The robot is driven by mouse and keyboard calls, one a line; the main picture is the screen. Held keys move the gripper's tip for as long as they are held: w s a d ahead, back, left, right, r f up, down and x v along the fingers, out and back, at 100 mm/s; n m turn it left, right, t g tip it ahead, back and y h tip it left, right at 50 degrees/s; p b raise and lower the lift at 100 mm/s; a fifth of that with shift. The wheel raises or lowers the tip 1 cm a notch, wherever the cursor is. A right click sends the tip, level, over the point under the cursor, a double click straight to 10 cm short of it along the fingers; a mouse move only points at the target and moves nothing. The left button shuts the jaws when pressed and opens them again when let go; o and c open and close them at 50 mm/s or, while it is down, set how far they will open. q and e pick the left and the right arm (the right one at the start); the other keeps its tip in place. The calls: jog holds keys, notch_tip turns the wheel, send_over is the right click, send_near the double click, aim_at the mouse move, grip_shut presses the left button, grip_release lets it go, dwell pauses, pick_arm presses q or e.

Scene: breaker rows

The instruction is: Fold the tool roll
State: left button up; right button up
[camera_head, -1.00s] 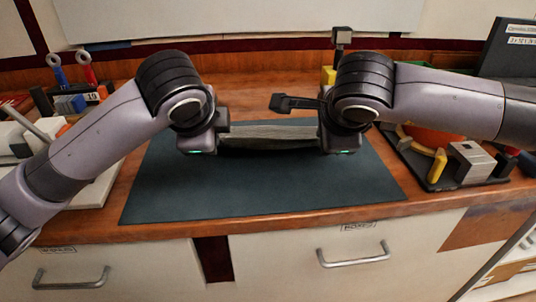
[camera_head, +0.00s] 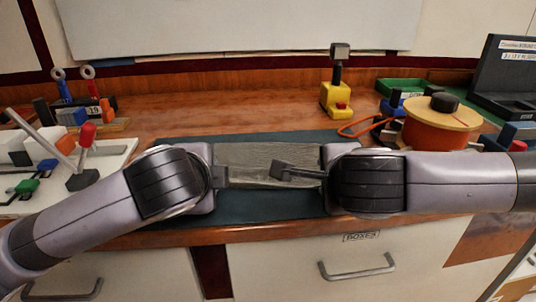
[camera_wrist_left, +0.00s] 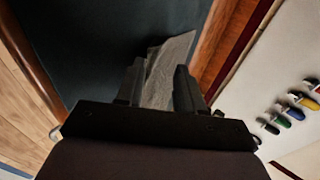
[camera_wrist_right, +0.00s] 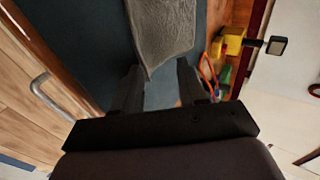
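The grey cloth tool roll (camera_head: 252,153) lies over the dark mat (camera_head: 270,207), between my two grippers. My left gripper (camera_head: 222,177) is at its left end. In the left wrist view its fingers stand apart, with the roll's wrinkled cloth (camera_wrist_left: 168,68) between and beyond them. My right gripper (camera_head: 325,172) is at the right end. In the right wrist view its fingers also stand apart, with a tapered corner of the cloth (camera_wrist_right: 160,35) reaching the gap between them. My wrists hide both ends of the roll in the head view.
An orange reel (camera_head: 437,128) with an orange cable is at the right, by a black case (camera_head: 508,80). A white panel (camera_head: 108,158) with levers is at the left.

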pick_arm(q)
jog(key=shift+o, duration=0.3)
jog(key=s+r, duration=0.6)
jog(key=r, duration=0.3)
pick_arm(e)
jog(key=s+r, duration=0.6)
jog(key=r, duration=0.3)
